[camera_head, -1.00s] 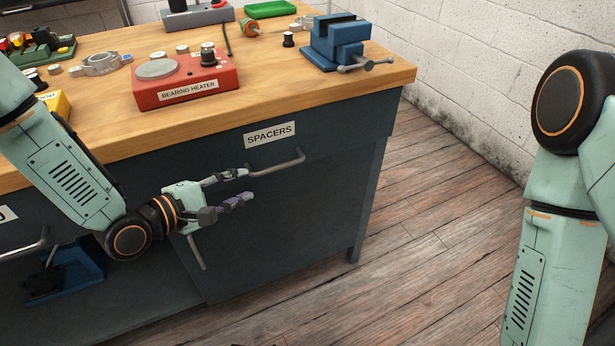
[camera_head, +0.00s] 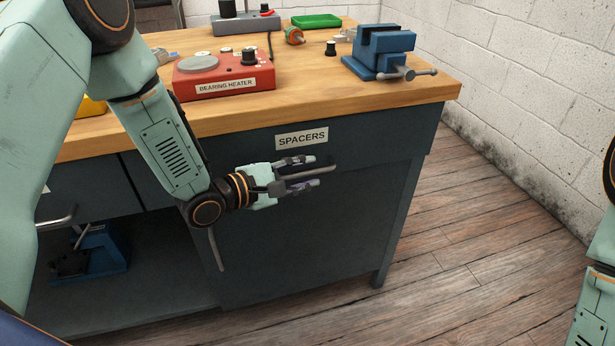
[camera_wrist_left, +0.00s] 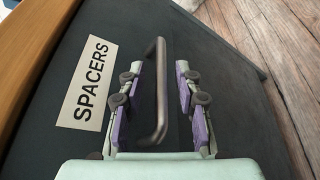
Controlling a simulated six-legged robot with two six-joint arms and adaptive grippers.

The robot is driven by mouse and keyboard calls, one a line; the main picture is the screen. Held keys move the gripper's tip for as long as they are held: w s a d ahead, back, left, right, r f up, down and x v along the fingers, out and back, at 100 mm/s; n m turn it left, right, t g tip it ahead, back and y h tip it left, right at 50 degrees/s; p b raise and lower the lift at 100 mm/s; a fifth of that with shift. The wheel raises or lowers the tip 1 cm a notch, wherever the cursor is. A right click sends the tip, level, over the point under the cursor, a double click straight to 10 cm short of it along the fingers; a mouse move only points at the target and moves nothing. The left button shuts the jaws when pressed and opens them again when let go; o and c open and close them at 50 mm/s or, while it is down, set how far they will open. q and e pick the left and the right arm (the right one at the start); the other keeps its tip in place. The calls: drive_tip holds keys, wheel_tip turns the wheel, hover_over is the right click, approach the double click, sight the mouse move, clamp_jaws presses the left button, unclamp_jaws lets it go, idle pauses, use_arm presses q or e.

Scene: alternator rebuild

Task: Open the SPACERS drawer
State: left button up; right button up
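The SPACERS drawer (camera_head: 372,146) is the dark blue-grey front under the bench top at the right, and it looks shut. Its white SPACERS label (camera_head: 302,138) also shows in the left wrist view (camera_wrist_left: 88,83). The grey bar handle (camera_head: 325,169) sits below the label. My left gripper (camera_head: 314,171) is at the handle. In the left wrist view, the handle (camera_wrist_left: 161,90) runs between the two purple-padded fingers of my gripper (camera_wrist_left: 158,92). The fingers are open, with gaps visible on both sides of the bar. My right gripper is out of view.
The wooden bench top (camera_head: 330,108) carries a red bearing heater (camera_head: 222,74) and a blue vise (camera_head: 380,50). A cabinet door with a vertical handle (camera_head: 216,250) is below. Another drawer handle (camera_head: 57,218) is at left. The floor (camera_head: 470,250) right of the bench is clear.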

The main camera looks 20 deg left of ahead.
use_arm(q)
drive_tip(key=shift+w+d+f, duration=0.1)
drive_tip(key=shift+w+d, duration=0.3)
drive_tip(key=shift+d, duration=0.05)
drive_tip(key=shift+s+a, duration=0.1)
drive_tip(key=shift+c, duration=0.2)
clamp_jaws()
